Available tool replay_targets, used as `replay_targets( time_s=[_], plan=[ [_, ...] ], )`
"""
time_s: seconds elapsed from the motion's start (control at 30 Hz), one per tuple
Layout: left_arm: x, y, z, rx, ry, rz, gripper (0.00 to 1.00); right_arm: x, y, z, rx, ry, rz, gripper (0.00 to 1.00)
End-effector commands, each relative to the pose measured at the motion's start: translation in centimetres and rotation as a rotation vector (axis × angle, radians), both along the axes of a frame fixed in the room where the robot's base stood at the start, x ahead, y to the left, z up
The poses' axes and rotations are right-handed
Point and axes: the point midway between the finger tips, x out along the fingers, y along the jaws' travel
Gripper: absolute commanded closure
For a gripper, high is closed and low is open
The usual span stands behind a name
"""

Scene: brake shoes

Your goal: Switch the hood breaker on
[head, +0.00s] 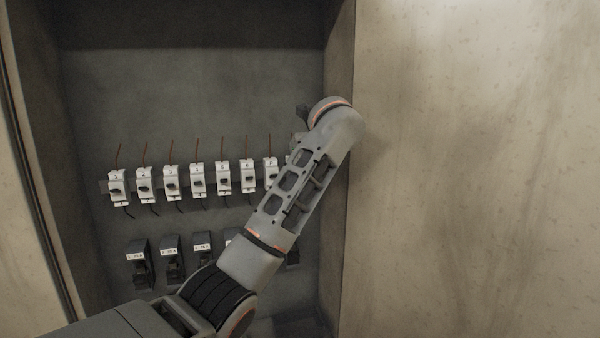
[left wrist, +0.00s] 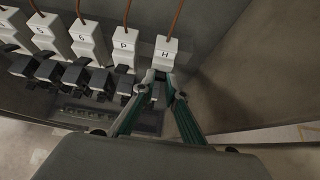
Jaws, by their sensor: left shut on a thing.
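The hood breaker is the white breaker marked H (left wrist: 165,54), at the right end of the upper row in the left wrist view. In the head view my arm hides it. My left gripper (left wrist: 159,80) is shut at the front of this breaker, with its fingertips on the switch lever. The fingers cover most of the lever, so I cannot tell its position. The breaker marked P (left wrist: 124,47) stands just left of it, with its dark lever (left wrist: 125,83) apart from my fingers. My right gripper is in neither view.
A row of several white breakers (head: 197,180) runs across the recessed cabinet, with brown wires above. Darker labelled units (head: 171,260) sit in a lower row. The cabinet's right wall (head: 337,200) is close beside my left arm. Neighbouring levers leave little room on the left.

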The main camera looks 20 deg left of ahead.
Motion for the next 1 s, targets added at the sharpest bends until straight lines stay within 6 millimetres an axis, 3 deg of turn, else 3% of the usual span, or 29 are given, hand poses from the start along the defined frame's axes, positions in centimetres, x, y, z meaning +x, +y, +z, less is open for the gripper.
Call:
replay_targets(
  time_s=[0.27, 0.3, 0.37, 0.77, 1.0],
  plan=[
    [0.0, 0.0, 0.1, -0.001, -0.001, 0.000, 1.00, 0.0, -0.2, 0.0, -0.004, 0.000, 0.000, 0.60],
    [0.0, 0.0, 0.1, -0.001, -0.002, 0.000, 0.85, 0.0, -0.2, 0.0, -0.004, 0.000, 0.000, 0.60],
    [0.0, 0.0, 0.1, -0.001, -0.002, 0.000, 0.71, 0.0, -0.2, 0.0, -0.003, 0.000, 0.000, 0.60],
    [-0.2, -0.2, 0.3, -0.001, -0.002, -0.001, 0.71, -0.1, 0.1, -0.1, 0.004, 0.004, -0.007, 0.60],
    [-2.5, -2.0, 2.2, -0.004, -0.005, -0.005, 0.71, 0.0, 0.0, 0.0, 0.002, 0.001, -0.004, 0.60]
  ],
)
